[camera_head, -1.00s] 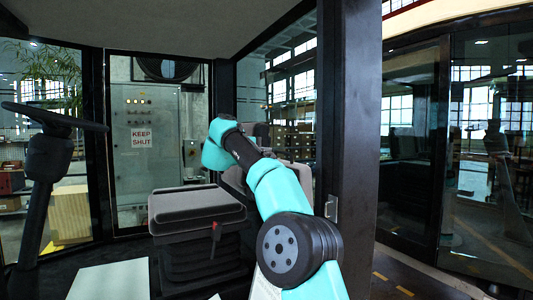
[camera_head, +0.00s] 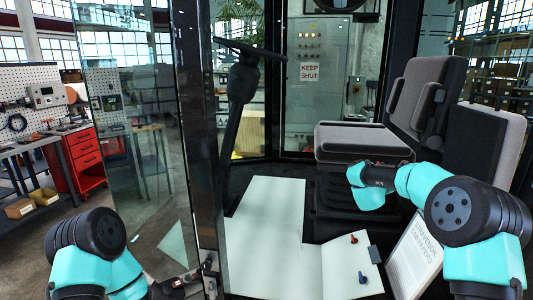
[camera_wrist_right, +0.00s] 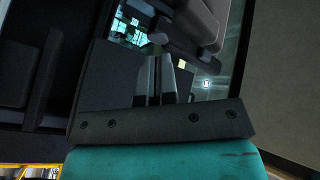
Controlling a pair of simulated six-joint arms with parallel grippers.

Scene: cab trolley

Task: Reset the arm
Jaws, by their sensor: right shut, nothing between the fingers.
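My right arm (camera_head: 430,185), teal and black, comes in from the right and reaches left beside the seat. Its gripper (camera_wrist_right: 156,64) shows in the right wrist view, its two fingers side by side, shut and empty. The fingers point towards grey seat-like cushions. In the head view the right fingertips cannot be made out. My left arm (camera_head: 95,250) is bent at the lower left.
The cab seat (camera_head: 360,140) and steering column (camera_head: 238,105) stand ahead. A pale floor panel (camera_head: 268,235) bears a small red thing (camera_head: 353,239) and a small blue one (camera_head: 362,277). A printed board (camera_head: 412,255) leans near my right arm. The glass door (camera_head: 135,130) is left.

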